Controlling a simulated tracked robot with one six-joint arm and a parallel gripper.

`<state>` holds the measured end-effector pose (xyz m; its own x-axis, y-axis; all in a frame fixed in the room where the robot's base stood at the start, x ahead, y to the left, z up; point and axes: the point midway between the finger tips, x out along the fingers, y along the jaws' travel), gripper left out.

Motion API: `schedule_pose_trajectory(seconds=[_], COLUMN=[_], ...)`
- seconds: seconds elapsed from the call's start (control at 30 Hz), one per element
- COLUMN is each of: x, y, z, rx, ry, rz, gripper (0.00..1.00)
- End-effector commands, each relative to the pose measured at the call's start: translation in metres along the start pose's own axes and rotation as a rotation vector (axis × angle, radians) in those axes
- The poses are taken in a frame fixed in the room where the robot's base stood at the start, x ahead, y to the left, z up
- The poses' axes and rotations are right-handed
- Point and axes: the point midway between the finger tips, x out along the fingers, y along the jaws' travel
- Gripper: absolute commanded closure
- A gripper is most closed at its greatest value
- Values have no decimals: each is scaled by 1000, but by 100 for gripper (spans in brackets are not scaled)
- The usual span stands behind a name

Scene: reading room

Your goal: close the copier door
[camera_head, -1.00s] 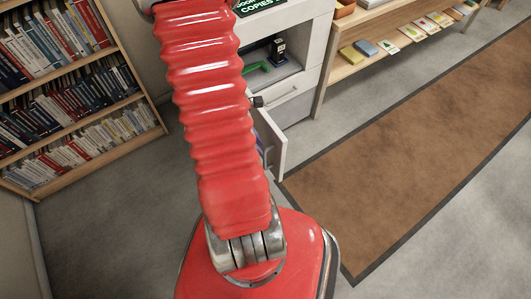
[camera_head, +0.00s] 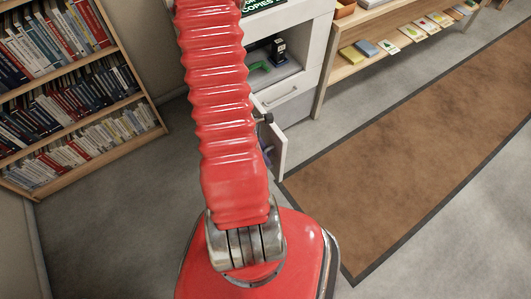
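The copier (camera_head: 318,50) is a pale grey cabinet behind my red arm, with a dark sign reading "COPIES" at its top. Its white door (camera_head: 281,150) hangs open low at the front, its free edge sticking out toward me. My arm covers much of the door and the opening behind it. A small dark part (camera_head: 265,118) shows at the right side of my arm, in front of the door's upper part; it may belong to my gripper. The fingers are hidden behind my arm, and contact with the door cannot be seen.
The copier has an open bay (camera_head: 272,68) with a green item and a dark item, and a closed drawer (camera_head: 288,92). A bookcase (camera_head: 75,90) stands left, a low display shelf (camera_head: 375,40) right. A brown rug (camera_head: 420,140) lies on open grey floor.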

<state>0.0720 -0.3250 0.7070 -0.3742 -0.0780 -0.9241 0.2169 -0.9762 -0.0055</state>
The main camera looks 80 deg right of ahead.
Motion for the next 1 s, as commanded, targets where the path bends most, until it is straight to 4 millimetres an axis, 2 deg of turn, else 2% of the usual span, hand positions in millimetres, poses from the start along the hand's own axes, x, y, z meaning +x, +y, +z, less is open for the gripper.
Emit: schedule_pose_trajectory(seconds=[0.1, 0.37, 1.0], x=[0, 0, 0], y=[0, 0, 2], z=[0, 0, 1], rx=[0, 1, -2], ry=[0, -1, -1], rz=[0, -1, 1], gripper=[82, 100, 100])
